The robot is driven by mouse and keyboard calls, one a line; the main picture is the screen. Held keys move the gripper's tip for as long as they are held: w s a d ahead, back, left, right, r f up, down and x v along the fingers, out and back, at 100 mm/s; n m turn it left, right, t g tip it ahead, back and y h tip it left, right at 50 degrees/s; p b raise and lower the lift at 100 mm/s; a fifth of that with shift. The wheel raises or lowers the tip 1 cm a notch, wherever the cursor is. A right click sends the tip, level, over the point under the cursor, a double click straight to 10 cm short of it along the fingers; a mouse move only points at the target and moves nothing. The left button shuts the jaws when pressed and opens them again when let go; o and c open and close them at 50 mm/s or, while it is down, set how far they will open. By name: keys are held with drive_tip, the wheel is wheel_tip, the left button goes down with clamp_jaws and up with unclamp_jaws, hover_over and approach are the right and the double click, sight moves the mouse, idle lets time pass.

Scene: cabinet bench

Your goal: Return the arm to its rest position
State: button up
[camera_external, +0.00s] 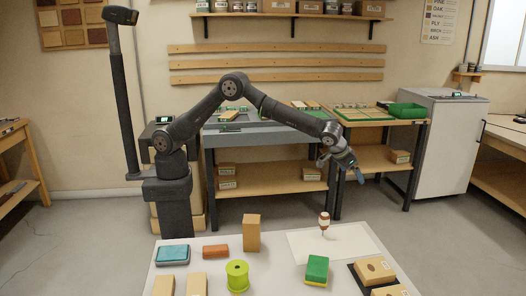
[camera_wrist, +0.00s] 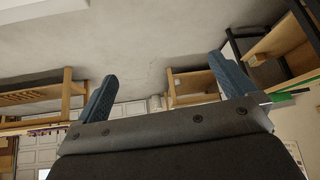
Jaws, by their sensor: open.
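My gripper (camera_external: 341,168) is at the end of my outstretched arm, in the air above and beyond the back right of the white table (camera_external: 217,254). In the wrist view my gripper (camera_wrist: 165,88) shows two blue fingers spread wide apart with nothing between them. The fingers point away from the table things, and the wrist view shows the floor and distant furniture, tilted. My gripper touches nothing that I can see.
A grey workbench (camera_external: 265,137) stands behind my arm.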

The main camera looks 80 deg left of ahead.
drive_tip(key=w+a+n, duration=0.1)
drive_tip(key=w+a, duration=0.2)
drive_tip(key=a, duration=0.4)
drive_tip(key=shift+w+a+y, duration=0.15)
drive_tip(key=shift+a+y, duration=0.2)
drive_tip(key=shift+y, duration=0.05)
